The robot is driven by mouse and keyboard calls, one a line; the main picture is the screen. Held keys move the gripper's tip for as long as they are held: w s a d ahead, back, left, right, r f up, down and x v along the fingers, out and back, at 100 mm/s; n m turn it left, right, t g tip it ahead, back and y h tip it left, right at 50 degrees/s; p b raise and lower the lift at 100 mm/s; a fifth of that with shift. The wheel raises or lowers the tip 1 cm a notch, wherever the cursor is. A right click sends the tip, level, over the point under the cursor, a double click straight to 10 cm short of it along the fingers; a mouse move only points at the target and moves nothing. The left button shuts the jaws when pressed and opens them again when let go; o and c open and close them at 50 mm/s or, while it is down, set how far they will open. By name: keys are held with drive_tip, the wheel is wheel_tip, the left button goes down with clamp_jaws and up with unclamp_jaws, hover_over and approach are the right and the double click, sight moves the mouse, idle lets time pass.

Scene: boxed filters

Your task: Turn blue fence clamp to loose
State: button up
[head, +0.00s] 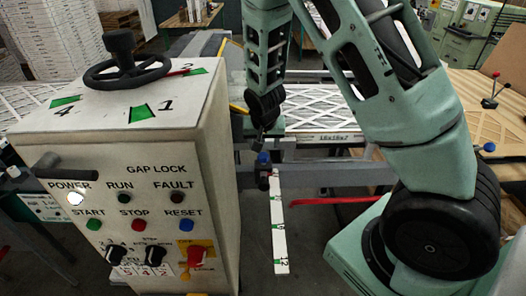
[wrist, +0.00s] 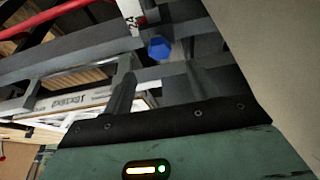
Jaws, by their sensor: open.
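The blue fence clamp (head: 263,158) is a small blue knob on a dark mount at the grey rail, just right of the control cabinet. In the wrist view the blue knob (wrist: 159,47) shows ahead, between the lines of the two fingers and beyond their tips. My gripper (head: 259,139) hangs just above the knob in the head view, partly dark against the rail. In the wrist view my gripper (wrist: 160,72) has its two fingers apart with nothing between them. Whether the clamp is tight or loose cannot be told.
The control cabinet (head: 150,150) with buttons and a handwheel (head: 127,70) stands close on the left. A white scale strip (head: 279,225) runs down from the clamp. A red bar (head: 330,200) lies to its right. A boxed filter (head: 320,117) lies behind the rail (head: 340,172).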

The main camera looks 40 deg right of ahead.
sight(263, 155)
drive_tip(key=p+x, duration=0.1)
drive_tip(key=x, duration=0.6)
drive_tip(key=shift+f+p, duration=0.25)
drive_tip(key=shift+p, duration=0.15)
drive_tip(key=c, duration=1)
